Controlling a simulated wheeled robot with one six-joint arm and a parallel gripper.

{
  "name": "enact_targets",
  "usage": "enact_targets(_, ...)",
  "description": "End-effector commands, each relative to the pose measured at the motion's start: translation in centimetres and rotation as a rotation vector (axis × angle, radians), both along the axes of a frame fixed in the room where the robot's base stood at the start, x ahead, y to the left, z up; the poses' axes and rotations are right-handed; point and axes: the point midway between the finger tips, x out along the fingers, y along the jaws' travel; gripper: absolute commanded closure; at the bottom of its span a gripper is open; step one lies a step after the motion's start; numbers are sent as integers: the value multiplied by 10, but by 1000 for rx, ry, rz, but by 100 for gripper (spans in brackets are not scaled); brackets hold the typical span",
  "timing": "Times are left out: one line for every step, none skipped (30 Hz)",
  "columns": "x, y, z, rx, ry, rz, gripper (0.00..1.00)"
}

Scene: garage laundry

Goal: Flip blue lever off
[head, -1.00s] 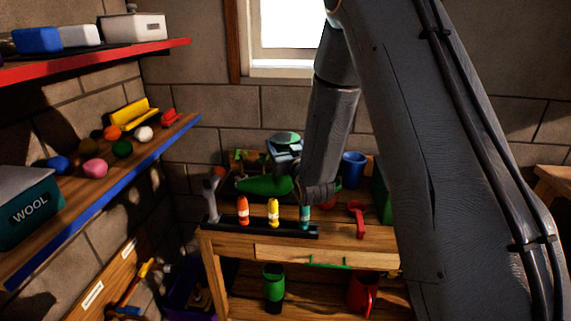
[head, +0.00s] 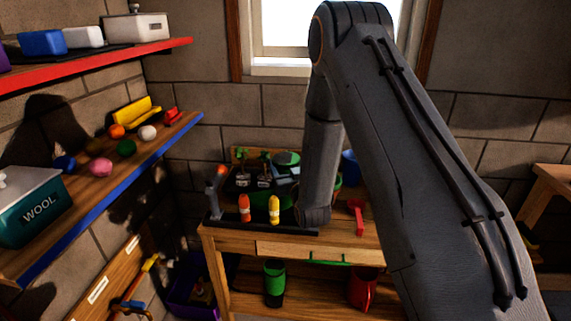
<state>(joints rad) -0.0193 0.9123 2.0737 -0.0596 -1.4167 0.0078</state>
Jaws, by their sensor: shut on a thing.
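A dark strip (head: 232,226) along the front of the wooden workbench (head: 226,240) carries an orange lever (head: 244,207) and a yellow lever (head: 274,209), both standing upright. The blue lever is not visible now. The lower end of my arm covers the part of the strip to the right of the yellow lever. My arm comes down from the upper right, and its end is low over the right part of the strip. My gripper is hidden behind my arm, so its fingers and any contact with the lever cannot be seen.
A red object (head: 357,217) stands on the bench right of my arm. A grey upright tool (head: 213,200) is at the strip's left end. Several items crowd the bench's back. A green cup (head: 274,284) and a red mug (head: 363,288) are on the lower shelf.

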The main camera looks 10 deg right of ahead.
Motion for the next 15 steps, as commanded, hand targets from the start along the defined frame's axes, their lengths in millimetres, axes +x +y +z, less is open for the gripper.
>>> enact_targets(0, 0, 2, 0, -3, 0, 98)
enact_targets(0, 0, 2, 0, -3, 0, 98)
enact_targets(0, 0, 1, 0, -3, 0, 98)
enact_targets(1, 0, 1, 0, -3, 0, 98)
enact_targets(1, 0, 0, 0, -3, 0, 98)
enact_targets(1, 0, -1, 0, -3, 0, 98)
enact_targets(1, 0, -2, 0, -3, 0, 98)
enact_targets(1, 0, -3, 0, -3, 0, 98)
enact_targets(0, 0, -4, 0, 1, 0, 31)
enact_targets(0, 0, -3, 0, 1, 0, 26)
enact_targets(0, 0, -3, 0, 1, 0, 21)
enact_targets(0, 0, -3, 0, 1, 0, 17)
enact_targets(0, 0, -3, 0, 1, 0, 17)
enact_targets(0, 0, -3, 0, 1, 0, 17)
enact_targets(0, 0, -3, 0, 1, 0, 17)
